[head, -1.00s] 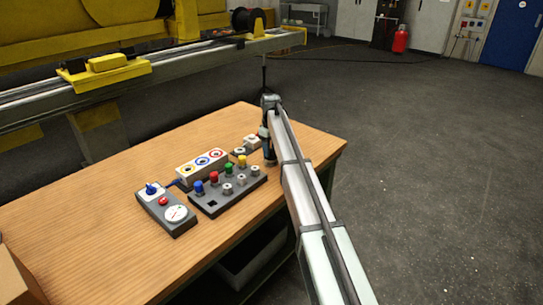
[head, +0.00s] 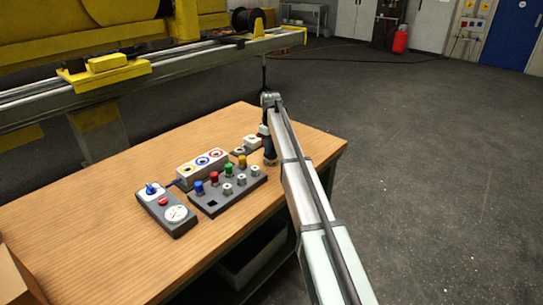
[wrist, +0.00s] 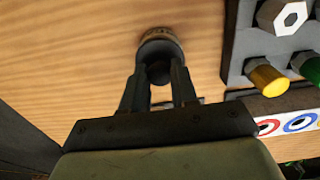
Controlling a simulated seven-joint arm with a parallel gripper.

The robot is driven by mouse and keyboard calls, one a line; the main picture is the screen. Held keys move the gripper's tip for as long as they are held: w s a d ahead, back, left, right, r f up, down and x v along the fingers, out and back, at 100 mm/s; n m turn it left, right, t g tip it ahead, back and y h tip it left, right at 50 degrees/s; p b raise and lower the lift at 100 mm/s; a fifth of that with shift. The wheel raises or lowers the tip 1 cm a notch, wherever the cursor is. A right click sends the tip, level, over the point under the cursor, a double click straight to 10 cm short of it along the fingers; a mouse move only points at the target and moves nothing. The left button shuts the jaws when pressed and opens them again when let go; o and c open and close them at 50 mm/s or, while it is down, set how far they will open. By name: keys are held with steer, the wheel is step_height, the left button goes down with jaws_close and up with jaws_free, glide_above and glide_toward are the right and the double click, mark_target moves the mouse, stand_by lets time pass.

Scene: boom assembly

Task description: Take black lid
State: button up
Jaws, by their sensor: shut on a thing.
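A brownish face shows at the lid's far edge. In the head view my gripper (head: 269,157) is small and dark at the right end of the block, and the lid cannot be made out clearly there. Whether the lid touches the table is hard to tell.
The dark holder block (head: 228,196) carries blue, red, green and yellow caps, several metal nuts and a square hole. Behind it stands a white box with coloured rings (head: 201,167). A grey control box (head: 167,211) lies left.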

steer(key=shift+r, duration=2.1)
steer(key=shift+a, duration=0.1)
